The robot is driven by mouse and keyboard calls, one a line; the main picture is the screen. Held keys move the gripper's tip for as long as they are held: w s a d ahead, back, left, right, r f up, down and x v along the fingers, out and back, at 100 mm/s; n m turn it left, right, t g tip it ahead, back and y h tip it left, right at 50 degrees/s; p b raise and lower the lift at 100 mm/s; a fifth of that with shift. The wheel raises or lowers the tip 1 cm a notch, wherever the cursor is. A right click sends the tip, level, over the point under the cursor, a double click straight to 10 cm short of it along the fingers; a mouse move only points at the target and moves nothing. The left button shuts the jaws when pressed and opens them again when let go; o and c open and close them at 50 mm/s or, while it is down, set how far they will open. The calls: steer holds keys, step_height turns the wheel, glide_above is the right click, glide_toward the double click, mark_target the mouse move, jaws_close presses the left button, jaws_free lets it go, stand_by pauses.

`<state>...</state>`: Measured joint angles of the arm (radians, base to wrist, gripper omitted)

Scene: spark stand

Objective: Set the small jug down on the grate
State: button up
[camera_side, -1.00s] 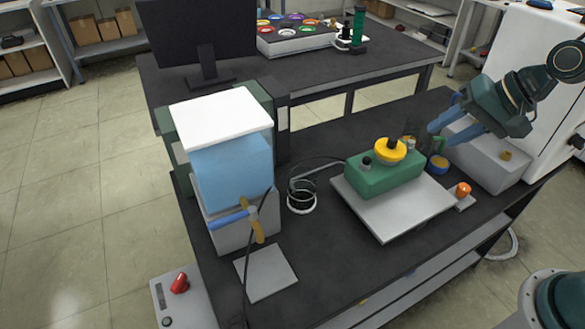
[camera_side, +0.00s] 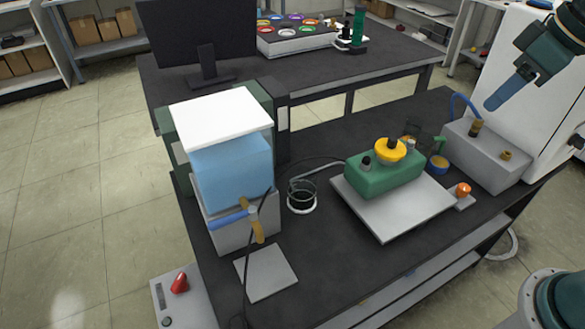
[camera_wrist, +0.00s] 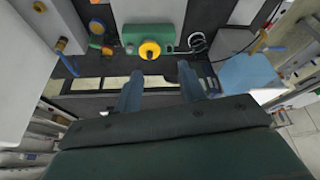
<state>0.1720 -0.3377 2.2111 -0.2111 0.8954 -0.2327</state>
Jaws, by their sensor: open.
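No grate can be made out clearly. My gripper (camera_side: 492,104) is raised to the right of the vessel and apart from it. In the wrist view my gripper (camera_wrist: 160,72) has its two blue fingers spread with nothing between them.
The green block (camera_side: 375,182) with a yellow knob (camera_side: 391,151) sits on a pale plate (camera_side: 388,225). A grey box (camera_side: 490,160) with a blue pipe stands at right.

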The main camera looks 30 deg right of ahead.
steer(key=w+d+f+n+g+y, duration=0.1)
steer(key=w+d+f+n, duration=0.25)
steer(key=w+d, duration=0.35)
steer(key=w+d+f+n+g, duration=0.15)
steer(key=w+d+n, duration=0.25)
steer(key=w, duration=0.5)
steer(key=w+d+f+n+y, duration=0.1)
steer(key=w+d+f+n, duration=0.1)
steer(key=d+f, duration=0.6)
steer(key=w+d+f+n+g+y, duration=0.1)
steer(key=w+d+f+n, duration=0.1)
steer(key=d+f+n, duration=0.2)
steer(key=d+f, duration=0.3)
steer(key=f, duration=0.4)
steer(key=shift+w+d+y, duration=0.2)
steer(key=shift+d+y, duration=0.15)
steer(key=shift+y, duration=0.05)
steer(key=shift+f, duration=0.15)
steer(key=shift+f, duration=2.2)
steer(key=shift+f, duration=0.1)
